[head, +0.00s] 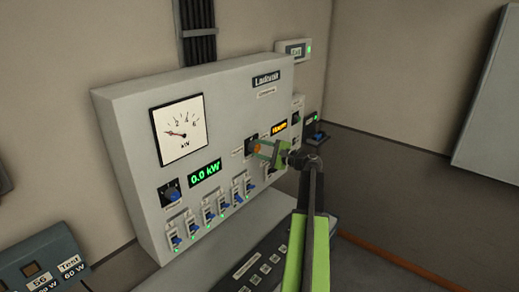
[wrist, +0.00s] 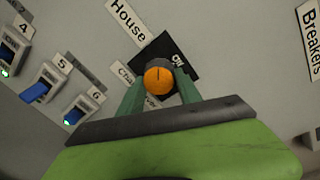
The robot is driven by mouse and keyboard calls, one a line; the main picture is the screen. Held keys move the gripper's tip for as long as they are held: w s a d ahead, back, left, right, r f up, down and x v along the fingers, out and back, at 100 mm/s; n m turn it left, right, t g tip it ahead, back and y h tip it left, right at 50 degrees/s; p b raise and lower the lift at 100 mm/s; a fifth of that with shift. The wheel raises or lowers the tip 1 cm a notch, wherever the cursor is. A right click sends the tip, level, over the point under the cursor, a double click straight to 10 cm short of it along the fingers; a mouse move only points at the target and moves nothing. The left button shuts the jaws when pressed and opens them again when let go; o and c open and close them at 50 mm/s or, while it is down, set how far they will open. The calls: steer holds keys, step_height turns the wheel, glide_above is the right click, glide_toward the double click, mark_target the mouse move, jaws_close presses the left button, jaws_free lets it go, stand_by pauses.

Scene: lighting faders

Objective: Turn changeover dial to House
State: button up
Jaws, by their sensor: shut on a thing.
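The changeover dial (wrist: 158,81) is an orange, dark-rimmed knob with a dark pointer line toward the top of the wrist view. It sits by a black plate (wrist: 179,57) whose lettering is partly hidden. A white "House" label (wrist: 128,20) lies up and left of it. A label starting "Cha" (wrist: 125,75) is partly covered by a finger. My gripper (wrist: 160,84) is shut on the knob, one green finger on each side. In the head view, my gripper (head: 267,148) reaches the panel's right part, and the orange knob (head: 258,147) shows at its tip.
The grey panel (head: 130,120) carries a kW meter (head: 180,129), a green "0.0 kW" display (head: 205,173) and an amber display (head: 279,127) with blurred text. Several blue-levered breakers (head: 210,218) line its bottom. Breaker 6 (wrist: 84,107) is close left of my fingers. A keypad console (head: 262,265) lies below.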

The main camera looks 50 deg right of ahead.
steer(key=shift+n, duration=1)
steer(key=o, duration=1.4)
steer(key=shift+c, duration=0.2)
steer(key=s+d+r+p, duration=0.1)
steer(key=s+d, duration=0.1)
steer(key=s, duration=1.5)
steer(key=shift+s, duration=0.15)
steer(key=shift+r, duration=0.1)
